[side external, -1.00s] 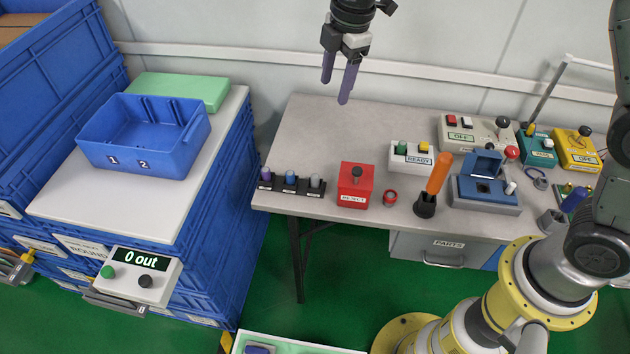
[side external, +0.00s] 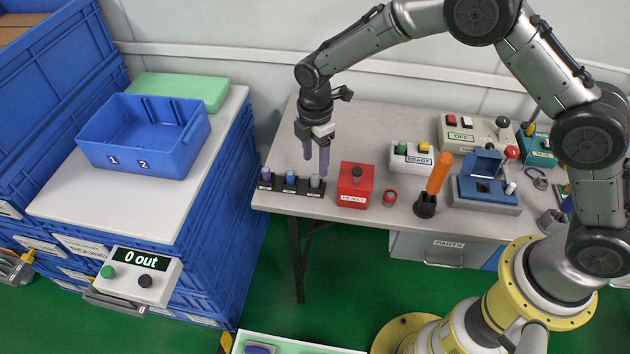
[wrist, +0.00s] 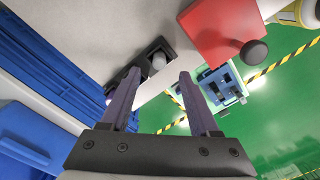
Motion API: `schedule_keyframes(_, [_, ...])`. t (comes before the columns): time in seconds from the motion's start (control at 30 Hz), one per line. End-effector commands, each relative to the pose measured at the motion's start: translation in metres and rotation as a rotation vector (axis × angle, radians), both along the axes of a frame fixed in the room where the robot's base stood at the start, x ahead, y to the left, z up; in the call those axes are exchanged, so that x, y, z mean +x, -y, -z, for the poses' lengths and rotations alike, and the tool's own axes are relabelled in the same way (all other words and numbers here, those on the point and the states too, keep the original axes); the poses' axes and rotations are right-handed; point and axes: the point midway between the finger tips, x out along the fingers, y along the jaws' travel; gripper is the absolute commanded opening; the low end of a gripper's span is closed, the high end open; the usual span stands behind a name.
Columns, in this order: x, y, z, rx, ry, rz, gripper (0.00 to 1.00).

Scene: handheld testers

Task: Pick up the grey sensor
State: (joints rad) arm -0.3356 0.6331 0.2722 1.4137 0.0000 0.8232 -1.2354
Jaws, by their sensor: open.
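The grey sensor (side external: 315,182) stands upright in the right-hand slot of a small black rack (side external: 303,190) at the table's front left edge. A blue sensor (side external: 290,177) and a purple one (side external: 265,174) stand in the same rack. My gripper (side external: 316,165) is open and empty, fingers pointing down, just above the grey sensor's end of the rack. In the wrist view the grey sensor (wrist: 158,61) shows beyond and between the tips of my open gripper (wrist: 160,75). The left finger hides part of the rack.
A red REJECT box (side external: 356,190) with a dark knob stands just right of the rack. Farther right are a READY button box (side external: 410,160), an orange-handled tool (side external: 438,175) and a blue fixture (side external: 485,192). A blue bin (side external: 140,150) sits on the left bench. The table behind the rack is clear.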

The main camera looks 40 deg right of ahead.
Motion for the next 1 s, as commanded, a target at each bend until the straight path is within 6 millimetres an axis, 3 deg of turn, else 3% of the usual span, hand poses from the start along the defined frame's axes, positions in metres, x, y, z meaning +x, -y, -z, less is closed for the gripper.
schedule_keyframes(0.4, [0.001,0.000,0.049,0.000,-0.001,0.000,0.62])
schedule_keyframes(0.7, [0.001,0.000,0.052,0.000,0.001,0.000,0.62])
schedule_keyframes(1.0, [0.001,0.000,0.052,0.000,0.001,0.000,0.08])
